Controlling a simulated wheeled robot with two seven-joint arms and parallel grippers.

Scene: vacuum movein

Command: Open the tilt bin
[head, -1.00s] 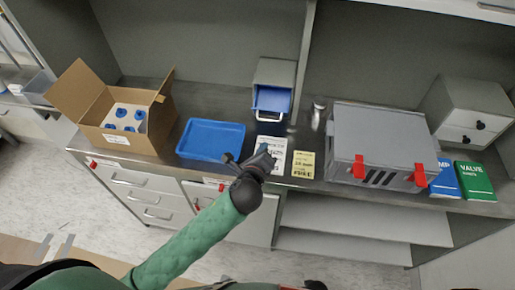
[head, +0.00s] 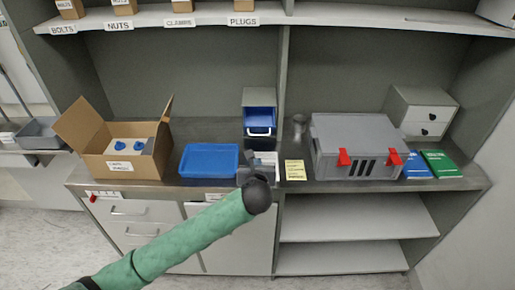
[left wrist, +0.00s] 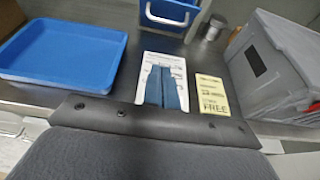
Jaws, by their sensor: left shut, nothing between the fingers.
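The tilt bin (head: 260,122) is a blue bin with a pale handle, set in a grey housing (head: 259,97) at the back of the counter. A darker blue area shows above its front; I cannot tell how far it tilts out. In the left wrist view its lower part (left wrist: 170,13) shows at the top, cut off. My left gripper (head: 256,166) is shut and empty, in front of the bin and apart from it, over a white printed card (left wrist: 170,62). Its fingers (left wrist: 165,88) lie side by side. My right gripper is not in view.
A blue tray (head: 209,161) and an open carton (head: 127,168) lie to the left. A yellow note (head: 295,170), a small metal cylinder (head: 299,126) and a grey case (head: 357,133) with red latches are to the right. A labelled shelf (head: 180,20) hangs above.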

